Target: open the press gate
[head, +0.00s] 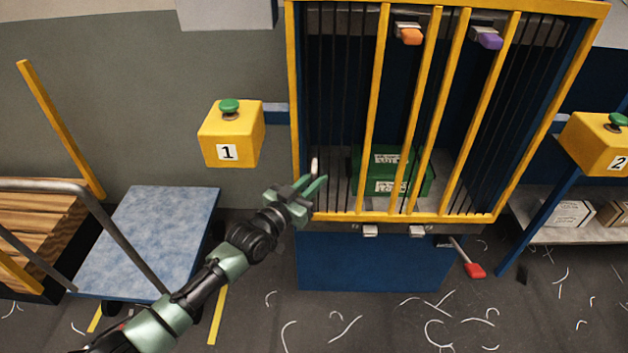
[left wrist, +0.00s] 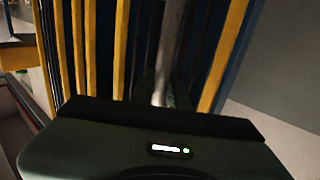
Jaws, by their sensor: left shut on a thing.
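The press gate (head: 372,110) is a yellow frame with upright yellow bars and thin dark bars. It stands down across the front of the blue press (head: 375,262) and looks closed. A pale grey upright handle (head: 314,165) is at the gate's lower left side. My left gripper (head: 312,186) is shut on this handle. In the left wrist view the grey handle (left wrist: 170,50) runs down to the gripper, with the yellow and dark bars behind it. My right gripper is not in view.
Green boxes (head: 390,182) sit behind the bars. Yellow button box 1 (head: 228,135) is left of the press; box 2 (head: 605,145) is right. A blue-topped cart (head: 150,235) stands left. A red-ended lever (head: 474,270) sticks out low right. Scraps litter the floor.

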